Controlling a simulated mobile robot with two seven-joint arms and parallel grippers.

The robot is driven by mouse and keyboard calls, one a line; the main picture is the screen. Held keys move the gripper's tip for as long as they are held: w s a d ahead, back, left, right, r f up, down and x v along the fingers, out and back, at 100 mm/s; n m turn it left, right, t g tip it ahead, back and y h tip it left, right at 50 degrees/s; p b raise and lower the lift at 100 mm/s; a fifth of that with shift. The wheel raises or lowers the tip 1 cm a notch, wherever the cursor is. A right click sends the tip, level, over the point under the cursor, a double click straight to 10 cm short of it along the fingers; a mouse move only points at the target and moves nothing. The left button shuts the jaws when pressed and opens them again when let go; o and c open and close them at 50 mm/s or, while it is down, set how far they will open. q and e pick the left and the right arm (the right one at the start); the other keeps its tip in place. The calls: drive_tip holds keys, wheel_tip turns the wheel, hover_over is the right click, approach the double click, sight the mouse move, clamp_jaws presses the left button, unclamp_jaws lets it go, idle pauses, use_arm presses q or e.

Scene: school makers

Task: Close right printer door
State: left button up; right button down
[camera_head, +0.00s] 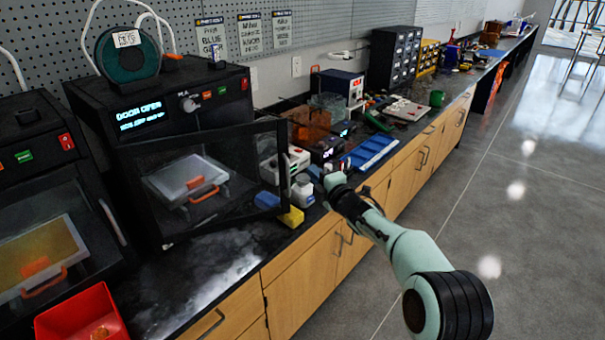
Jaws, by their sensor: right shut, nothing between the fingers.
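The right printer (162,113) is a black box on the counter at left, and its display reads "DOOR OPEN". Its dark-framed clear door (284,165) stands open, its right edge reaching out past the body's right side. A tray with an orange handle (203,188) shows through the door. My right gripper (321,174) is shut and empty, to the right of the door's edge and apart from it in the picture. Its fingertips are small and partly hidden, near a white bottle. My left gripper is not in view.
A white bottle (302,190), a yellow block (291,217) and a blue tray (371,152) lie near the door and gripper. A red bin (70,318) and another printer (28,128) are at left. Open floor (520,220) lies right of the cabinets.

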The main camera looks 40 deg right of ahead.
drive_tip(key=s+d, duration=0.4)
drive_tip(key=s+a+y+p, duration=0.1)
drive_tip(key=s+a+p, duration=0.1)
drive_tip(key=s+a, duration=0.45)
drive_tip(key=s+a+p, duration=0.2)
drive_tip(key=s+a, duration=0.1)
drive_tip(key=a, duration=0.7)
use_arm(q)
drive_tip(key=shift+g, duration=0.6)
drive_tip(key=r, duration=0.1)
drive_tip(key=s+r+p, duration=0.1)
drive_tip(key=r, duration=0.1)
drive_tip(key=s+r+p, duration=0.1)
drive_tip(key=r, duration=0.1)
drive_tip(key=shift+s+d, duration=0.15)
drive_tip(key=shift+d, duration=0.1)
use_arm(e)
drive_tip(key=w+d, duration=0.4)
drive_tip(key=w, duration=0.8)
drive_tip(key=shift+w+f+n, duration=0.25)
drive_tip(key=shift+w+n, duration=0.05)
drive_tip(key=shift+n, duration=0.1)
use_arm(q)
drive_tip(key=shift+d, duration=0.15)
use_arm(e)
drive_tip(key=shift+w, duration=0.15)
